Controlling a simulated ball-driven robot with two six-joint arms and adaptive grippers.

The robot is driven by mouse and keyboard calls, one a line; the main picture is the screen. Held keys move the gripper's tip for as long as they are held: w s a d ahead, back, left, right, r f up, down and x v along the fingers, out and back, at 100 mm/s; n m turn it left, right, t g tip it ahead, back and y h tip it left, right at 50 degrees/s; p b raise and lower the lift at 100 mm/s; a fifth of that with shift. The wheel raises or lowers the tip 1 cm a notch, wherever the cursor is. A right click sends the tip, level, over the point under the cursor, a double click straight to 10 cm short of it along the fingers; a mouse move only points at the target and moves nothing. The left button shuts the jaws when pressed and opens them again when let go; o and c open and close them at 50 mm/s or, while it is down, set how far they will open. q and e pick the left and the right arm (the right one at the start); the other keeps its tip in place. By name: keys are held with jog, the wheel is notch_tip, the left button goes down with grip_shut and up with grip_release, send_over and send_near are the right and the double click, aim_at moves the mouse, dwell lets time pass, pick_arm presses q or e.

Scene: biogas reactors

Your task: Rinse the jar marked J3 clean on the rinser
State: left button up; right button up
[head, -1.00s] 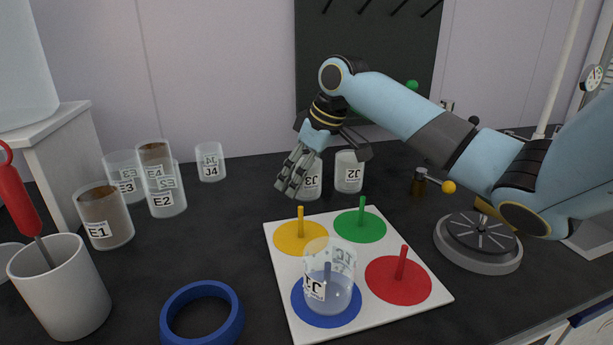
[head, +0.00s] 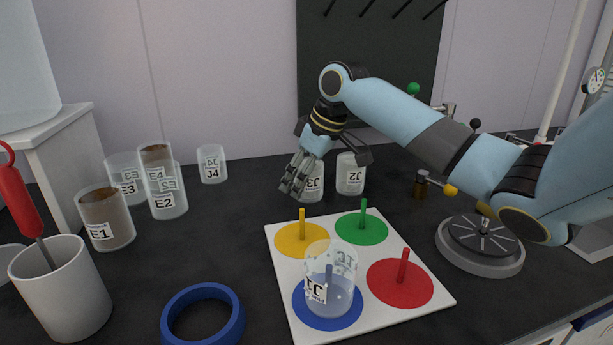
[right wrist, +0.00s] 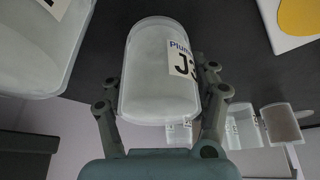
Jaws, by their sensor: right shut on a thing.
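The jar marked J3 (head: 312,186) stands upright on the dark bench behind the peg board. My right gripper (head: 318,168) reaches down over it from above, with its fingers shut around the jar. In the right wrist view the jar J3 (right wrist: 150,75) sits between both fingers (right wrist: 160,95), its label turned to the right; its wall looks whitish and cloudy. The rinser (head: 480,246), a round grey disc with a slotted top, stands at the right of the bench. Part of J3 is hidden by the fingers. My left gripper is not in view.
Jar J2 (head: 350,176) stands close right of J3. Jar J4 (head: 211,164) and several E jars (head: 106,222) stand left. A white board (head: 384,303) with coloured pegs carries a clear jar (head: 341,291) on blue. A blue ring (head: 237,318) and white cup (head: 62,300) are in front.

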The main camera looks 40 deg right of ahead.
notch_tip(320, 180, up, 10)
jog(key=shift+r+p, duration=0.2)
jog(key=shift+p, duration=0.85)
notch_tip(320, 180, up, 12)
jog(key=p, duration=1.3)
jog(key=shift+f, duration=0.2)
